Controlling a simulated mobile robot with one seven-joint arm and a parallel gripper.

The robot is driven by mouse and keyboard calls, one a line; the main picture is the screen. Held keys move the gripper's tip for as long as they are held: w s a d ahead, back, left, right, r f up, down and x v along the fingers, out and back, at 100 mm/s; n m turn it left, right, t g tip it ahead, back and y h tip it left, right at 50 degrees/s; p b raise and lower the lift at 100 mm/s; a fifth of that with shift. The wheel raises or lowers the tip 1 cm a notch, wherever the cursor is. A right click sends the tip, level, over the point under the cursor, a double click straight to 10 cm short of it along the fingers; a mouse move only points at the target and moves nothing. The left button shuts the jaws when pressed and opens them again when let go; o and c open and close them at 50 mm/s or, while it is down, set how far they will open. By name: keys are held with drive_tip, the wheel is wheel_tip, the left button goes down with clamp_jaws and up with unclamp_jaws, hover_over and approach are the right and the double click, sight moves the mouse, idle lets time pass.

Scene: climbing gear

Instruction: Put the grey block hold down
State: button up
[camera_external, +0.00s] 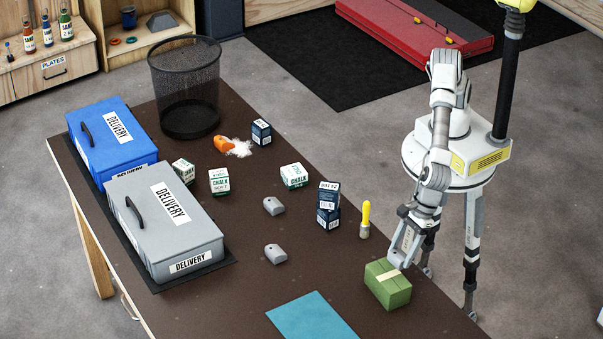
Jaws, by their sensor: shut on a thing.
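My gripper (398,252) is at the right edge of the table, just behind the green box with a pale tape strip (388,285). It is shut on a small grey piece, the grey block hold (395,259), whose outline is hard to tell from the fingers. It appears close above or beside the green box; I cannot tell whether they touch. Two other grey holds lie on the table, one mid-table (274,206) and one nearer the front (276,254).
A blue mat (312,318) lies at the front edge. A yellow-handled brush (365,219), stacked dark boxes (328,205) and chalk boxes (294,176) stand mid-table. Grey (165,230) and blue (112,140) delivery boxes stand left, a mesh bin (187,88) behind.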

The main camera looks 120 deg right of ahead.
sight(404, 254)
drive_tip(key=shift+f, duration=1.45)
drive_tip(key=shift+f, duration=0.1)
drive_tip(key=o, duration=1.4)
drive_tip(key=shift+c, duration=0.2)
drive_tip(key=p+v, duration=0.1)
drive_tip(key=v, duration=1.1)
